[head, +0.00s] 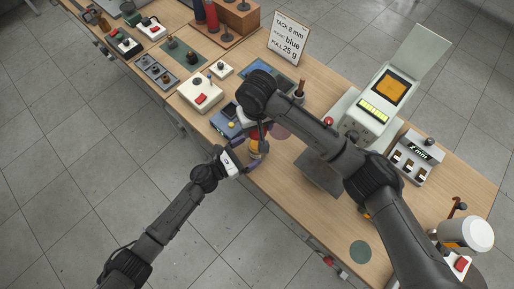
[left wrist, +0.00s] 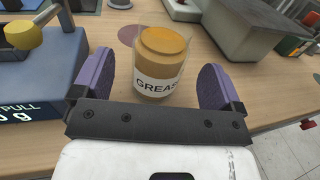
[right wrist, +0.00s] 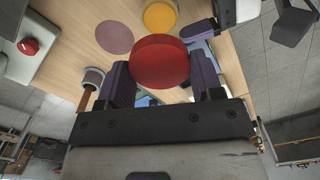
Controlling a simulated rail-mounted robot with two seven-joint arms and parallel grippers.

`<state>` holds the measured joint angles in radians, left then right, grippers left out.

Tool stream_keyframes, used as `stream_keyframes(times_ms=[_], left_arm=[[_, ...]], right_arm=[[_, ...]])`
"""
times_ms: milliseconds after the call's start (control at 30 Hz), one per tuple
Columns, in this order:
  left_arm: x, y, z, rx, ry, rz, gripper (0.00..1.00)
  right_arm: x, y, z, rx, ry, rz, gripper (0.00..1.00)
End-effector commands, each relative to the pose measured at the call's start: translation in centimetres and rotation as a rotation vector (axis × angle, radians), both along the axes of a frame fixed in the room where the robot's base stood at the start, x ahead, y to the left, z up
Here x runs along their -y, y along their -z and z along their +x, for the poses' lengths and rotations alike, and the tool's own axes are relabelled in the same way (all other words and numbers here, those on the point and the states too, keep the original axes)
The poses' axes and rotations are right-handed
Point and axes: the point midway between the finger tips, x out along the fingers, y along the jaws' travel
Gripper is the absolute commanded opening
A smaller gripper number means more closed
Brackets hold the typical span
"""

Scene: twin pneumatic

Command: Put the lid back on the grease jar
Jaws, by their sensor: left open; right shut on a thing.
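The grease jar (left wrist: 158,75) stands upright on the wooden bench in the left wrist view. It is clear, with amber grease inside, a white label and no lid on it. My left gripper (left wrist: 155,88) is open, with its purple fingers on either side of the jar and gaps visible. My right gripper (right wrist: 162,80) is shut on the round red lid (right wrist: 160,60). In the right wrist view, the jar's yellow top (right wrist: 160,17) shows beyond the lid, which is apart from it. In the head view, my right arm and grippers partly hide the jar and lid.
A blue pull-test device (left wrist: 40,65) stands close left of the jar in the left wrist view. A mauve disc (right wrist: 115,37) lies on the bench beside the jar. A pale machine with an orange screen (head: 389,89) stands to the right. A dark cup (right wrist: 93,77) is nearby.

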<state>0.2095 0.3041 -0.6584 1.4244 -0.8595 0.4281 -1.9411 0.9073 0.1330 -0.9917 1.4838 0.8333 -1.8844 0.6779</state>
Motion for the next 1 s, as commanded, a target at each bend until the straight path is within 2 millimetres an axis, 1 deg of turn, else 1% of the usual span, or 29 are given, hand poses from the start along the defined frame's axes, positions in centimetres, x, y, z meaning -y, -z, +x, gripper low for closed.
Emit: stream_keyframes(times_ms=[100,233,667,1000], left_arm=[[1.0,0.0,0.7,0.001,0.0,-0.001,0.92],[1.6,0.0,1.0,0.0,0.001,0.0,0.92],[1.9,0.0,1.2,-0.001,0.0,0.001,0.92],[1.9,0.0,1.2,-0.001,0.0,0.001,0.59]], right_arm=[[0.0,0.0,0.0,0.0,0.0,0.0,0.38],[0.0,0.0,0.0,0.0,0.0,0.0,0.38],[0.0,0.0,0.0,0.0,0.0,0.0,0.38],[0.0,0.0,0.0,0.0,0.0,0.0,0.38]])
